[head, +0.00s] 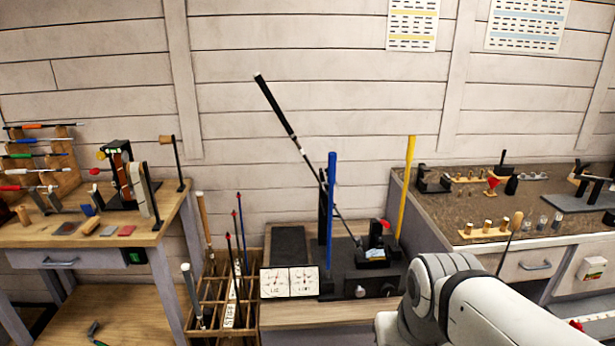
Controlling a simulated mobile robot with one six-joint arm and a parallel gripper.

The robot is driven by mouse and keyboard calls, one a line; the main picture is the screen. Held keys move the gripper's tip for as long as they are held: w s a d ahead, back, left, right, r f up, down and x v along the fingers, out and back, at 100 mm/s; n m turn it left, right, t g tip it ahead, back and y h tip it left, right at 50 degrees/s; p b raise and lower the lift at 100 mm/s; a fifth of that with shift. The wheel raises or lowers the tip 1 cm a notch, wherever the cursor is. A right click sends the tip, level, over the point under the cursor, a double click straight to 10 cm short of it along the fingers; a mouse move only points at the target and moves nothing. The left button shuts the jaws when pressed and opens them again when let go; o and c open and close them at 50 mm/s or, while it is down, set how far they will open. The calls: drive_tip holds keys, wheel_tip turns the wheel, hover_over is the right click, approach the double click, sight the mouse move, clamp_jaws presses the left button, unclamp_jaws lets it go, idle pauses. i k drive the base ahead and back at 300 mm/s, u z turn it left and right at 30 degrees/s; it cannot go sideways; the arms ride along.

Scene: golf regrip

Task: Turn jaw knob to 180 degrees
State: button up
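A dark bench machine (345,272) stands on a low wooden-topped bench at the centre. A golf club (284,122) leans up and left from it, its lower end at the black clamp block (377,245). A small red knob (385,224) sits on top of this block. A round pale knob (360,292) is on the machine's front face. I cannot tell which of these is the jaw knob, nor read any angle. My white arm (455,295) fills the lower right; my gripper is out of view.
A blue post (332,210) and a yellow post (408,190) rise beside the machine. Two dial cards (289,282) stand at its front left. A wooden club rack (215,300) stands left of it. Cluttered workbenches (150,235) flank both sides.

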sight(359, 292)
drive_tip(key=i, duration=1)
drive_tip(key=z, duration=2.3)
drive_tip(key=k, duration=0.6)
drive_tip(key=z, duration=0.1)
